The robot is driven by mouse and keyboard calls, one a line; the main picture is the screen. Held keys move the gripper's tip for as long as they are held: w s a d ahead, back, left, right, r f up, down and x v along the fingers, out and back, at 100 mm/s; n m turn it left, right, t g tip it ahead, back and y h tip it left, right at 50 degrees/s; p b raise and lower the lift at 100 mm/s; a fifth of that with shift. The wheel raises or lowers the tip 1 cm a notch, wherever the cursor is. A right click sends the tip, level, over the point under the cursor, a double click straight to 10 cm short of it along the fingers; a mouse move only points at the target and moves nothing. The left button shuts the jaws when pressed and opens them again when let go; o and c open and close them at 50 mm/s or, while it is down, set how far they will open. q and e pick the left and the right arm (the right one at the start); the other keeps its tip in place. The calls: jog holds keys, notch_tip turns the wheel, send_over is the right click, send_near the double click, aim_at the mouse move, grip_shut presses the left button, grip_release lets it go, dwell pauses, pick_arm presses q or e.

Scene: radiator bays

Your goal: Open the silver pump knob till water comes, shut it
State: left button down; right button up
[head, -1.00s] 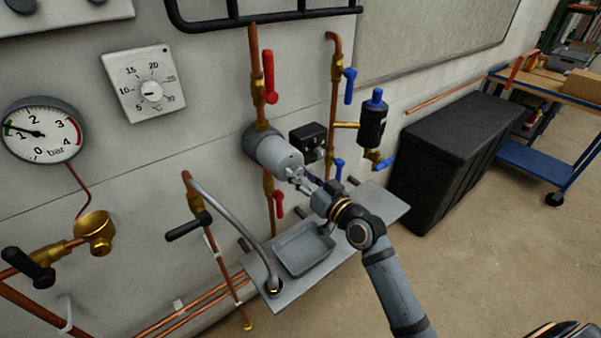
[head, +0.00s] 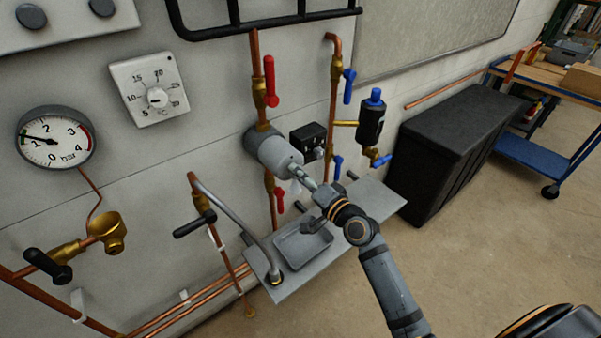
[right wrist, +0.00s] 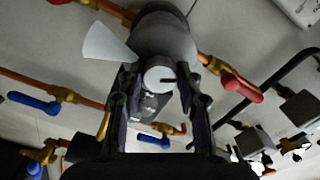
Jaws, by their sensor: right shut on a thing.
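The grey pump (head: 268,150) sits on the copper pipe on the wall. Its silver knob (right wrist: 160,79) is on the pump's front face, with a dark slot mark, and it is between the fingers in the right wrist view. My right gripper (head: 299,174) is shut on the knob, reaching in from the lower right. A pale fan shape (right wrist: 108,44), which looks like water, spreads from beside the knob; it also shows below the pump's front in the head view (head: 295,187). My left gripper is not in view.
A shelf with a grey tray (head: 288,254) lies below the pump. Red-handled valves (head: 270,82) are above and below the pump. A blue-capped black canister (head: 371,122) and a black chest (head: 455,145) stand to the right. A pressure gauge (head: 55,138) is at left.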

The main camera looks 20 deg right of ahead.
jog(key=shift+m, duration=0.6)
jog(key=o, duration=1.2)
jog(key=shift+c, duration=0.2)
jog(key=v, duration=0.7)
jog(key=shift+s, duration=0.25)
jog(key=shift+d, duration=0.15)
